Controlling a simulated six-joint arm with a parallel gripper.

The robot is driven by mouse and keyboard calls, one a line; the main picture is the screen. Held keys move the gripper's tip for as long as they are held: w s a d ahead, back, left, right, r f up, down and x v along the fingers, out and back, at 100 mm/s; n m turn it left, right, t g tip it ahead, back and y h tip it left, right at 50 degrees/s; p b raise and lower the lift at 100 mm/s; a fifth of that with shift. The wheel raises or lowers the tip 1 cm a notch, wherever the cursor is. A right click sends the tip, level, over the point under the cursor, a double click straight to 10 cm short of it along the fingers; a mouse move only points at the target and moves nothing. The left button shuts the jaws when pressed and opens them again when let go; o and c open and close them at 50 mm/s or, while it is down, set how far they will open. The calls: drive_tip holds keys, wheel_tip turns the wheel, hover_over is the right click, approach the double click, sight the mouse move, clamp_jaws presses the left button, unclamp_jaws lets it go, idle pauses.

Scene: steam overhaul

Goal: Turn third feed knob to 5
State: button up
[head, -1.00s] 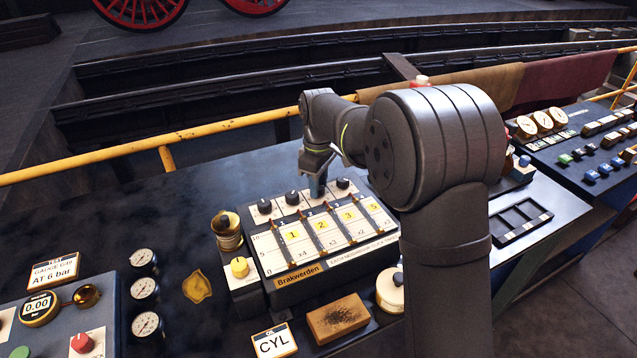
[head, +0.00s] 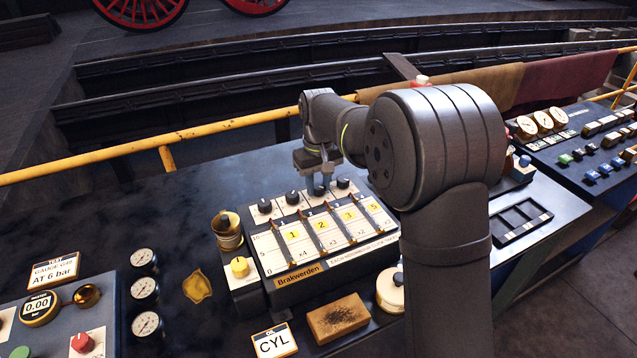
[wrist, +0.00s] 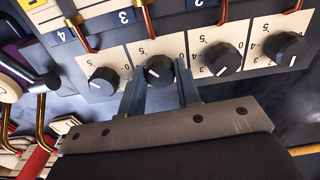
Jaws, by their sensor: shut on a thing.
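A panel marked Brakwerden (head: 325,262) stands on the bench with a row of black feed knobs along its back edge. My gripper (head: 319,188) points down onto the third knob from the left in the head view. In the wrist view, which looks from the far side, the third knob (wrist: 159,71) sits between the two fingers of my gripper (wrist: 160,80), by the label 3. The fingers are shut on it. A white pointer line shows on its top. Its scale shows a 5 and a 0, partly blocked by the fingers.
The first knob (head: 265,206), second knob (head: 292,198) and fourth knob (head: 343,183) stand close on either side. Copper rods run down the panel in front.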

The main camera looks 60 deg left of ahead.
sight(318, 187)
idle(0.4)
drive_tip(key=o, duration=1)
drive_tip(key=shift+c, duration=0.2)
wheel_tip(318, 187, up, 18)
drive_tip(key=shift+f, duration=0.25)
drive_tip(key=shift+f, duration=0.15)
wheel_tip(318, 187, down, 17)
drive_tip(key=shift+f, duration=0.1)
idle(0.3)
